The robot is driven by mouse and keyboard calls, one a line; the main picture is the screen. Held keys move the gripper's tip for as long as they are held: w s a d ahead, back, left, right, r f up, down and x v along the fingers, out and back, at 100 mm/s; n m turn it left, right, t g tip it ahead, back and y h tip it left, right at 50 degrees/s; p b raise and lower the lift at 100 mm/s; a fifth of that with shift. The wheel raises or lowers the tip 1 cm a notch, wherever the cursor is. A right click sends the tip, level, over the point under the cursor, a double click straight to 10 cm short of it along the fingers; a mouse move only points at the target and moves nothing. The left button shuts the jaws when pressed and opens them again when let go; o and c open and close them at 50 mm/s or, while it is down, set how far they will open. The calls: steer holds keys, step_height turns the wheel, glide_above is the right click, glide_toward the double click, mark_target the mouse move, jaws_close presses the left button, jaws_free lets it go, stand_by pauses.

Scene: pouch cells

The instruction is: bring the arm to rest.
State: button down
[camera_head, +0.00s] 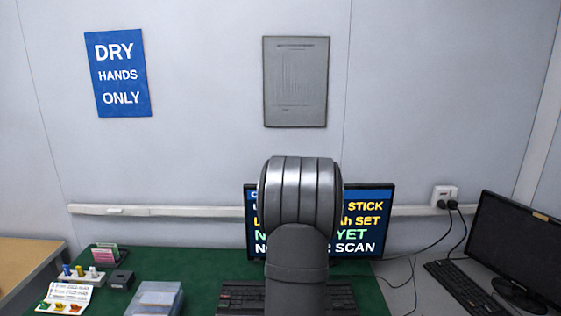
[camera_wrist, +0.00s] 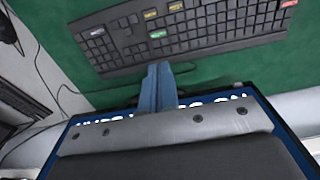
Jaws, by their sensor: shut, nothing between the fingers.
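My arm (camera_head: 298,235) stands upright in the middle of the head view, in front of the lit monitor (camera_head: 362,221) and hiding part of it. My gripper does not show in the head view. In the wrist view my gripper (camera_wrist: 159,68) shows as two blue-grey fingers pressed together, with nothing between them. The fingertips appear over the green mat near the keyboard (camera_wrist: 190,32). The dark, bolted housing of my wrist fills the bottom of that view and covers most of the monitor.
On the green mat (camera_head: 205,270) at left lie a clear box (camera_head: 155,299), a small black block (camera_head: 121,279), a printed card (camera_head: 67,294) and small coloured parts. A dark monitor (camera_head: 516,250) and second keyboard (camera_head: 466,286) stand at right, with loose cables.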

step_height(320, 180, down, 6)
step_height(320, 180, up, 7)
steer(key=shift+r, duration=0.15)
steer(key=c, duration=2.1)
jaws_free()
steer(key=o, duration=1.8)
steer(key=w+d+f+t+h, duration=0.1)
steer(key=w+d+f+t, duration=0.1)
steer(key=d+f+t, duration=0.1)
steer(key=shift+d+f+m, duration=0.3)
steer(key=shift+d+f, duration=0.1)
steer(key=shift+d, duration=0.45)
steer(key=o, duration=0.3)
steer(key=d+t, duration=0.1)
steer(key=d+f+t, duration=0.1)
steer(key=w+d+t+h, duration=0.1)
steer(key=shift+d+f+t, duration=0.1)
steer(key=shift+f+t, duration=0.15)
steer(key=shift+t, duration=0.15)
steer(key=s+a+r+t+y, duration=0.2)
steer(key=s+r+t, duration=0.6)
steer(key=t, duration=0.3)
steer(key=w, duration=0.9)
steer(key=shift+w+d+f, duration=0.15)
steer(key=shift+w+f, duration=0.1)
steer(key=shift+w, duration=0.05)
